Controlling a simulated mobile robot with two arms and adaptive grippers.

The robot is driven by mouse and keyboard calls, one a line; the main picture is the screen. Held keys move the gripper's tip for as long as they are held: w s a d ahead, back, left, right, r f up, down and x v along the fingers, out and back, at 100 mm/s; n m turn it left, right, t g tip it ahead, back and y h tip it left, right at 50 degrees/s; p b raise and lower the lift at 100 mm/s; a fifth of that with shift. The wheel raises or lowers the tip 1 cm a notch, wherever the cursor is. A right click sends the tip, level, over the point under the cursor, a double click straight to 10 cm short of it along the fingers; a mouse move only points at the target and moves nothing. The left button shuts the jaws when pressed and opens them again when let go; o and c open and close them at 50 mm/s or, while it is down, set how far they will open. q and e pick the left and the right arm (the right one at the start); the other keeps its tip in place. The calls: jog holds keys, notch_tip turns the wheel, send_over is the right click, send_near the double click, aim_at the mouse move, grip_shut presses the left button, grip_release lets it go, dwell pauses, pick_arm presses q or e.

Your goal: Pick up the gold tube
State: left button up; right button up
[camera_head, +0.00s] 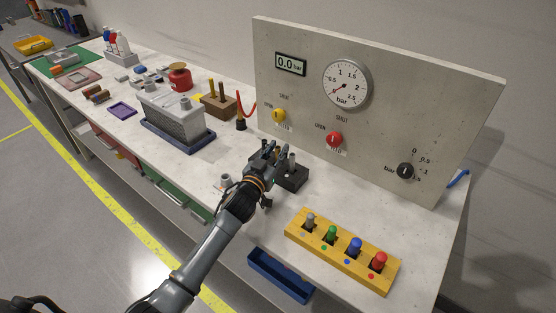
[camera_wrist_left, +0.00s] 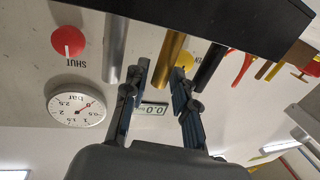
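The gold tube (camera_wrist_left: 169,58) stands in a dark block (camera_wrist_left: 225,18), seen upside down in the left wrist view. A silver tube (camera_wrist_left: 115,48) and a black tube (camera_wrist_left: 211,64) stand on either side of it. My left gripper (camera_wrist_left: 158,82) is open, its fingers spread with the gold tube's free end between them; I cannot tell if either finger touches it. In the head view my left gripper (camera_head: 268,153) is at the dark block (camera_head: 292,180) and hides the gold tube. My right gripper is not in view.
A grey panel (camera_head: 390,110) with a gauge and knobs rises close behind the block. A yellow holder (camera_head: 310,244) with several coloured pegs stands to the right. A grey box (camera_head: 172,118) on a blue tray stands to the left.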

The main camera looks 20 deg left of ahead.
pick_arm(q)
jog(key=shift+w, duration=0.5)
jog(key=shift+s, duration=0.1)
grip_shut()
